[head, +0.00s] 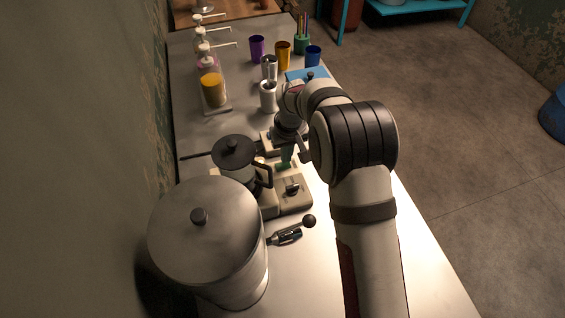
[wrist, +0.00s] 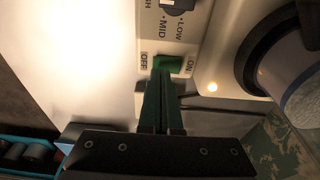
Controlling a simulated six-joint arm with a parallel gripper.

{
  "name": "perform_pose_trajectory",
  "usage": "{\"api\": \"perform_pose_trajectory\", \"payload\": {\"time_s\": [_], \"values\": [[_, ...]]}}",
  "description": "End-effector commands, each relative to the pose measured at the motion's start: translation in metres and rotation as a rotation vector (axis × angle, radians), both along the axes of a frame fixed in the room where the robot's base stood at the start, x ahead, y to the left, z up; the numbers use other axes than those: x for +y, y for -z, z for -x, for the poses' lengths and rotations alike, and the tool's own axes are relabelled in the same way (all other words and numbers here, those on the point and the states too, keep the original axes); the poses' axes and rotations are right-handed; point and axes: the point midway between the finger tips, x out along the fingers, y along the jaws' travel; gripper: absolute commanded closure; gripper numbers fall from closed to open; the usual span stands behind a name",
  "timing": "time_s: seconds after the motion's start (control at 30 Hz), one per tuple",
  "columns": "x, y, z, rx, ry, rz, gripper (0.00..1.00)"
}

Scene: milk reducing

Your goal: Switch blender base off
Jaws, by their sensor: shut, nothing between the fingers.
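The blender base (head: 297,203) is a cream unit with a dark knob, in the middle of the head view. In the wrist view the base panel (wrist: 192,50) shows a green rocker switch (wrist: 167,63) between the labels OFF and ON. In the head view my gripper (head: 287,160) is above the base's far side.
A large lidded steel pot (head: 207,240) stands at the near left, with a black-knobbed tool (head: 287,236) beside it. Pump bottles (head: 208,60), a yellow jar (head: 212,90) and coloured cups (head: 283,54) stand farther back. The counter's right front (head: 420,270) is clear.

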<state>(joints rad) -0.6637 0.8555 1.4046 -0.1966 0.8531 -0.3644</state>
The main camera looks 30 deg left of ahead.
Motion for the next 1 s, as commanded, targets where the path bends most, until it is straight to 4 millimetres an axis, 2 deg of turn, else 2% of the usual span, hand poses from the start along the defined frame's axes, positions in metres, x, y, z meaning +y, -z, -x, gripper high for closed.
{"api": "perform_pose_trajectory", "payload": {"time_s": [0.83,1.0], "values": [[0.000,0.013,0.000,0.001,0.000,0.001,1.00],[0.000,0.002,0.000,-0.002,0.000,-0.002,1.00]]}}
